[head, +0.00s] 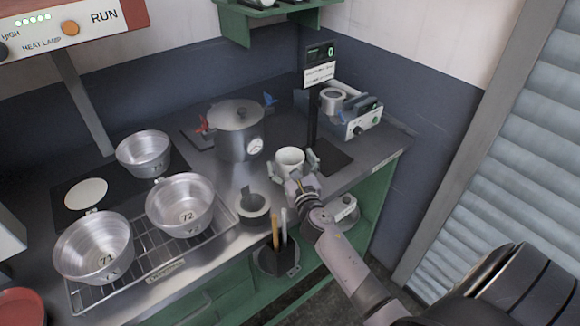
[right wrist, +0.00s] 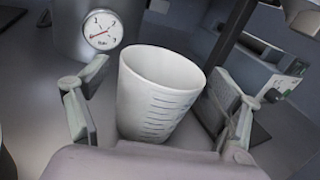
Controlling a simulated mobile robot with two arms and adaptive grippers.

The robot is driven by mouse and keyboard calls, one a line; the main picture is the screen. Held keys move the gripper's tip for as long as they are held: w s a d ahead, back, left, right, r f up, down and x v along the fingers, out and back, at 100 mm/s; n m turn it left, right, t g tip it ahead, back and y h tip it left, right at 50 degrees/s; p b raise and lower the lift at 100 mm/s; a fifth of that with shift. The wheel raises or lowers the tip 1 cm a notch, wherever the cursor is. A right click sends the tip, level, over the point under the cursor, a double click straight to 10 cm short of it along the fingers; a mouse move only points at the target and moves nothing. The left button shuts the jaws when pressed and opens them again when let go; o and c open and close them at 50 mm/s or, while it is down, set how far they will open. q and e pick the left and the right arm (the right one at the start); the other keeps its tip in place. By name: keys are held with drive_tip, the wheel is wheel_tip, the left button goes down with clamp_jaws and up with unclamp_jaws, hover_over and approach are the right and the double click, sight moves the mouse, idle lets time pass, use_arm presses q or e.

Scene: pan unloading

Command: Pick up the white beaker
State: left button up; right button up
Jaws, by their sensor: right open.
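The white beaker (head: 290,160) stands upright on the metal counter in the head view, in front of the pressure pot. In the right wrist view the beaker (right wrist: 155,95) shows dark graduation marks and an open top. My right gripper (head: 297,172) is at the beaker, and in the right wrist view its open fingers (right wrist: 158,110) stand on either side of it. A gap shows between the beaker and the left finger; the right finger is close to its side, and I cannot tell if it touches. My left gripper is not in view.
The pressure pot (head: 238,142) with a gauge stands behind the beaker. A black post with a display (head: 320,52) and a grey device (head: 358,118) are to the right.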

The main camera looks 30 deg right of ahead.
drive_tip(key=shift+w+d, duration=0.1)
drive_tip(key=shift+w, duration=0.25)
drive_tip(key=shift+s, duration=0.1)
drive_tip(key=shift+c, duration=0.4)
drive_tip(key=c, duration=1.1)
drive_tip(key=shift+c, duration=0.2)
drive_tip(key=shift+r, duration=0.15)
